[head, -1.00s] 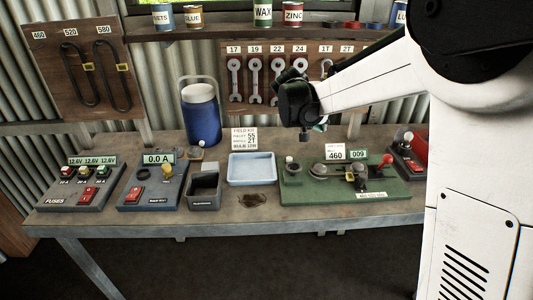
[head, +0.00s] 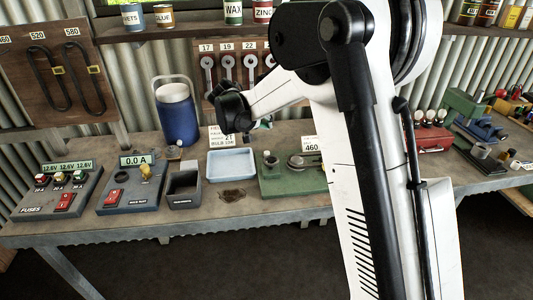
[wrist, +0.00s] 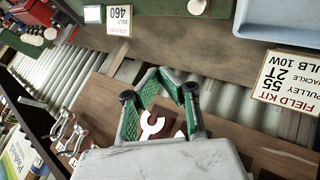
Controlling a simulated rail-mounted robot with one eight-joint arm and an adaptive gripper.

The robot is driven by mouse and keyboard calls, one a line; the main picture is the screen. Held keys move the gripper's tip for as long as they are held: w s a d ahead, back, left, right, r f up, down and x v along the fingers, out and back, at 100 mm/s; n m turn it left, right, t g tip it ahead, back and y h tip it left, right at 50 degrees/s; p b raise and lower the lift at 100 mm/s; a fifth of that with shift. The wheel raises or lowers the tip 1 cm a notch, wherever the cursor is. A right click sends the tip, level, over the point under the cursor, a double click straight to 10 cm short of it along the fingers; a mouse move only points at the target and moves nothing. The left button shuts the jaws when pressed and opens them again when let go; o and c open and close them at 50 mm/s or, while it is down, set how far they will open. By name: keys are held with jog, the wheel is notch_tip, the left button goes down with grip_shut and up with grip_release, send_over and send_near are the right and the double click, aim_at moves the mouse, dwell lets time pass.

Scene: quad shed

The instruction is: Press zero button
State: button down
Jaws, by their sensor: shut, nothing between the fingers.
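My gripper (head: 262,124) hangs in the air in front of the back wall, partly over the field kit card. In the wrist view its green-padded fingers (wrist: 170,82) are shut and empty, with a wrench and the wrench board behind them. No button marked zero is readable. A green board (head: 288,187) lies right of the blue tray. My arm hides its right part, including the counter seen earlier.
A fuse box (head: 57,190) stands at far left. A dark bin (head: 184,187) and blue tray (head: 231,164) lie mid-bench. A blue jug (head: 178,117) stands behind. A field kit card (head: 216,139) and a 460 card (head: 310,144) stand up. Bare bench shows along the front edge.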

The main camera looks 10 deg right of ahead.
aim_at(266, 153)
jog(key=shift+f+b, duration=2.3)
jog(key=shift+f, duration=1.95)
jog(key=shift+f, duration=0.15)
jog(key=shift+f+b, duration=0.3)
jog(key=shift+b, duration=0.15)
jog(key=shift+f+b, duration=0.45)
jog(key=shift+f, duration=0.05)
jog(key=shift+r, duration=0.1)
jog(key=shift+r+p, duration=0.4)
jog(key=shift+r, duration=0.45)
jog(key=shift+r+p, duration=1.1)
jog(key=shift+r, duration=1.4)
